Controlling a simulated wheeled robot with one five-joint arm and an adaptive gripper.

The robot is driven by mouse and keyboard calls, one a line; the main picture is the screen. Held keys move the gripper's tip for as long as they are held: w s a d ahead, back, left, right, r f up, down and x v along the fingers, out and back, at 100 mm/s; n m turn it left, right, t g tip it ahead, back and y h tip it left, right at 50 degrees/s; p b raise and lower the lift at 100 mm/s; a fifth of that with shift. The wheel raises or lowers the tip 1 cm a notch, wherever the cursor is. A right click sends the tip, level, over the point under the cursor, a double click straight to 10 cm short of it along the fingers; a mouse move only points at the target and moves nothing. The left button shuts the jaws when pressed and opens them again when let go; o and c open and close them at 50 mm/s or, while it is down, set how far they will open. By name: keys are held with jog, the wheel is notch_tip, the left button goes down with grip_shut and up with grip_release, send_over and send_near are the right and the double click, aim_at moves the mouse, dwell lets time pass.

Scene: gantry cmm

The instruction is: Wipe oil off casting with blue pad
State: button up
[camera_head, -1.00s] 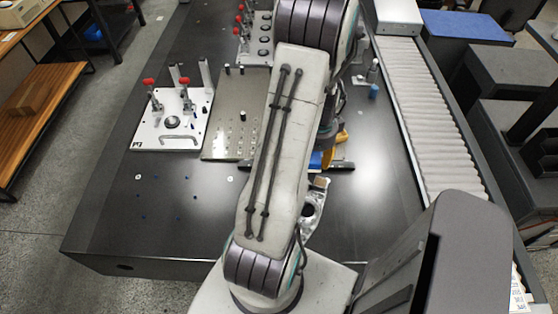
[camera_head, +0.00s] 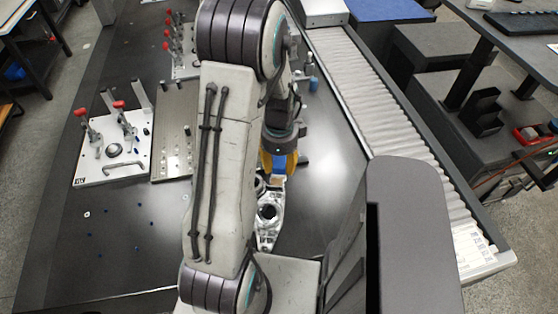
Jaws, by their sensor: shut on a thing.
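The casting (camera_head: 268,212) is a silvery metal part with round bores. It lies on the dark table just right of my arm, and its left side is partly hidden by the arm. My gripper (camera_head: 279,163), with yellow-orange fingers, is above the far end of the casting. It is shut on the blue pad (camera_head: 280,165), which shows as a small blue patch between and beside the fingers. My arm hides much of the gripper. Whether the pad touches the casting cannot be told. Oil on the casting cannot be made out.
A white fixture plate (camera_head: 125,170) with red-handled clamps and a grey hole plate (camera_head: 174,130) stand left of my arm. A roller conveyor (camera_head: 385,130) runs along the right. A small blue cylinder (camera_head: 313,84) stands behind the gripper. The dark table (camera_head: 325,200) right of the casting is clear.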

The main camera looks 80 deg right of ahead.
jog(key=shift+f, duration=0.45)
jog(key=shift+w, duration=0.1)
